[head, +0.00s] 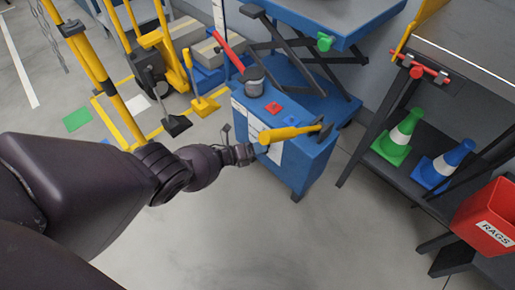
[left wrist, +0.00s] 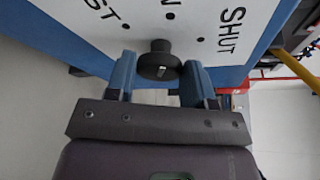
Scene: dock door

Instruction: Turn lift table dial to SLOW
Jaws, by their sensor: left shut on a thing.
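The dial (left wrist: 160,62) is a round black knob on a white panel (left wrist: 130,18) in the left wrist view. A small white mark shows on its near face; I cannot tell which setting it points to. Around it are dots and cut-off lettering: "ST" at left, a "W" at the top edge and "SHUT" at right. My left gripper (left wrist: 160,80) has its two blue fingers on either side of the knob, shut on it. In the head view my left gripper (head: 256,150) is at the front of the blue cabinet (head: 310,165), and the dial is hidden there. My right gripper is not in view.
The lift table (head: 340,20) with its blue top stands behind the cabinet. The near floor is clear.

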